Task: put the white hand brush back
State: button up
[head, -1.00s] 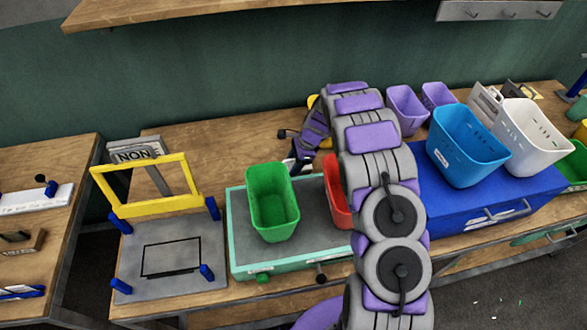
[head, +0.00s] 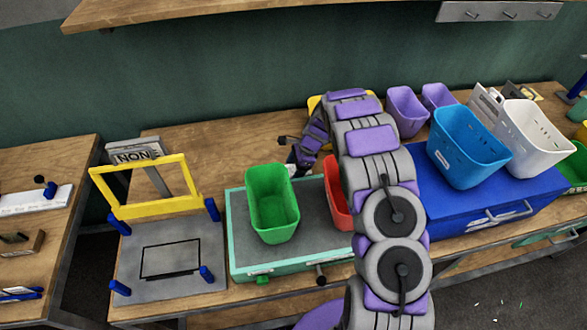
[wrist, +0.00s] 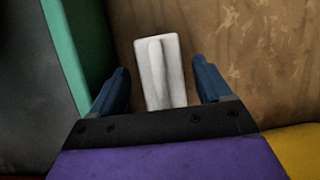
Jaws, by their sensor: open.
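The white hand brush (wrist: 161,72) lies on the wooden tabletop in the wrist view, with its long raised handle towards the camera. My gripper (wrist: 163,78) is open, with one blue-grey finger on each side of the brush's near part. Gaps show between the fingers and the brush. I cannot tell how far above the tabletop the fingertips are. In the head view my gripper (head: 298,160) is at the back of the bench, behind the green bin (head: 272,205); the brush is mostly hidden there.
The teal-edged case (head: 237,225) bears the green bin and a red bin (head: 334,190), and its side rises close left of my gripper in the wrist view. A yellow item (wrist: 290,150) is at lower right there. Blue bin (head: 467,147) and white bin (head: 530,140) stand right.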

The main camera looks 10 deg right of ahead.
jog(key=p+v, duration=0.2)
jog(key=v, duration=1)
jog(key=shift+a, duration=0.1)
